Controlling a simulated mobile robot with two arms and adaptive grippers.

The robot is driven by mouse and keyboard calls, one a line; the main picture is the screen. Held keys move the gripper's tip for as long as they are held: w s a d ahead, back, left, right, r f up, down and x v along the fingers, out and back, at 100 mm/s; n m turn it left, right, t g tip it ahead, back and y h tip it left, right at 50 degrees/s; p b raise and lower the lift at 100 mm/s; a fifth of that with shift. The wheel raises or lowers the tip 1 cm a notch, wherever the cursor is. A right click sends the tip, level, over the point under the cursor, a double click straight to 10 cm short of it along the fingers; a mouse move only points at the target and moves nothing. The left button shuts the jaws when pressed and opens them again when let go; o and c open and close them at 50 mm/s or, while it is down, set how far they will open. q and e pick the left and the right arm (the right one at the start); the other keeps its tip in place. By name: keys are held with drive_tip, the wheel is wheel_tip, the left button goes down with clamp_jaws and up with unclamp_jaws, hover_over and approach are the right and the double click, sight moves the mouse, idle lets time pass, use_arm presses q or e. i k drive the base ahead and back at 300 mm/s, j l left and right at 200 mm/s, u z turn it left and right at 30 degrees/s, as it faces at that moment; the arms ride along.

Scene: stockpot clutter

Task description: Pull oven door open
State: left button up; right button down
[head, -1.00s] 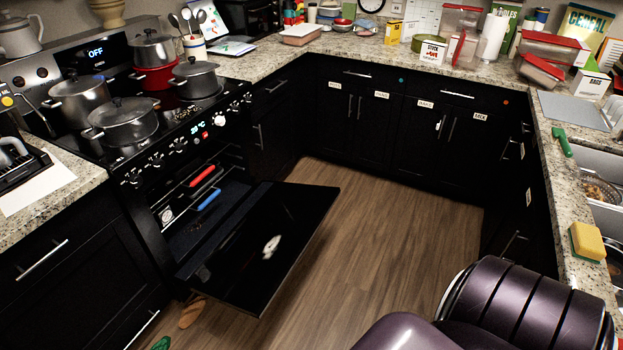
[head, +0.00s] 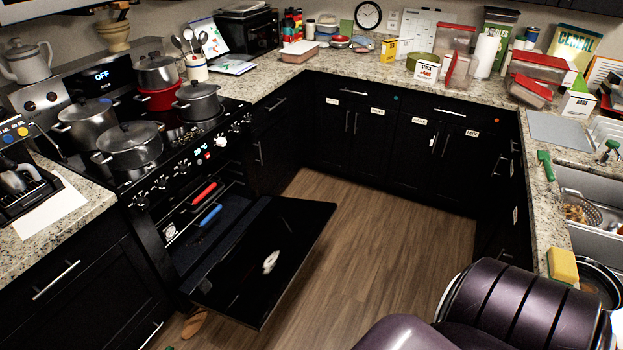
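The oven (head: 160,195) is a black range at the left with several pots on top. Its door (head: 265,250) is folded down and hangs out over the floor, open, close to level. Inside the oven, a red-handled item (head: 203,192) and a blue-handled item (head: 210,215) show. Neither of my grippers is in the head view. A dark purple part of my own body fills the lower right, well apart from the door. The door's handle cannot be made out.
The open door juts into the wooden floor (head: 370,220), which is clear to the right of it. Black cabinets (head: 350,130) line the back. Granite counters carry much clutter. A sink (head: 590,200) and a yellow sponge (head: 562,264) are at the right.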

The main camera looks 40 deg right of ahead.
sight(244, 278)
drive_tip(key=i+l, duration=0.1)
drive_tip(key=l, duration=0.3)
drive_tip(key=i+l, duration=0.1)
drive_tip(key=l, duration=0.25)
drive_tip(key=i+l+z, duration=0.1)
drive_tip(key=l, duration=0.3)
